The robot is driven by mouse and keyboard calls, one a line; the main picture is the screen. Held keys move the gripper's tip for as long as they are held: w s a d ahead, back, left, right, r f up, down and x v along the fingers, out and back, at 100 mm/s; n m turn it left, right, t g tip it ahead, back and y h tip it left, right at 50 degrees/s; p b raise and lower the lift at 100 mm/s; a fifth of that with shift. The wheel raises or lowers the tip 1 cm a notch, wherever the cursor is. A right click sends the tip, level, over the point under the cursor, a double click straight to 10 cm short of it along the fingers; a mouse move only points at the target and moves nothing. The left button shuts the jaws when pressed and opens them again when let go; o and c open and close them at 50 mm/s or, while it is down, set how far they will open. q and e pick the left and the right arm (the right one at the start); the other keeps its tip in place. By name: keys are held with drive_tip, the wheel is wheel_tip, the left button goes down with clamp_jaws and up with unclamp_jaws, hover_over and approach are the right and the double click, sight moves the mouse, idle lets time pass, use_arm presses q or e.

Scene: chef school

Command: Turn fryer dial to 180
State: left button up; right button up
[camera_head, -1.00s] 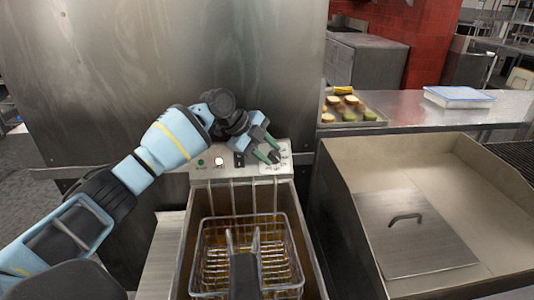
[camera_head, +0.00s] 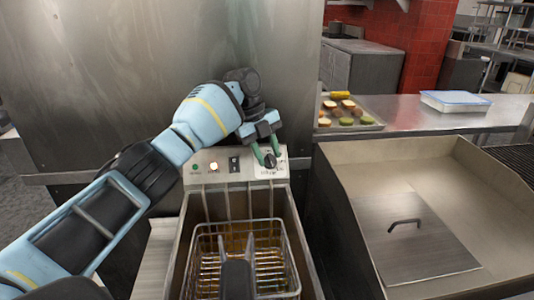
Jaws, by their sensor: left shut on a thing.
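The fryer's control panel (camera_head: 219,163) stands at the back of the fryer, with a green light, a lit light, a dark switch and a black dial (camera_head: 270,160) at its right. Markings ring the dial but are too small to read. My left gripper (camera_head: 267,153) reaches down over the panel from the left, its green fingertips on either side of the dial and shut on it. My right gripper is not in view.
A wire fry basket (camera_head: 203,248) with a dark handle sits in the fryer well below the panel. A steel basin with a lid (camera_head: 425,243) is to the right. A tray of food (camera_head: 372,122) and a blue-lidded container (camera_head: 455,101) rest on the counter behind.

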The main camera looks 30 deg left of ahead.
use_arm(q)
drive_tip(key=shift+f, duration=0.1)
drive_tip(key=o, duration=1)
drive_tip(key=shift+v, duration=3.8)
drive_tip(key=shift+f, duration=0.1)
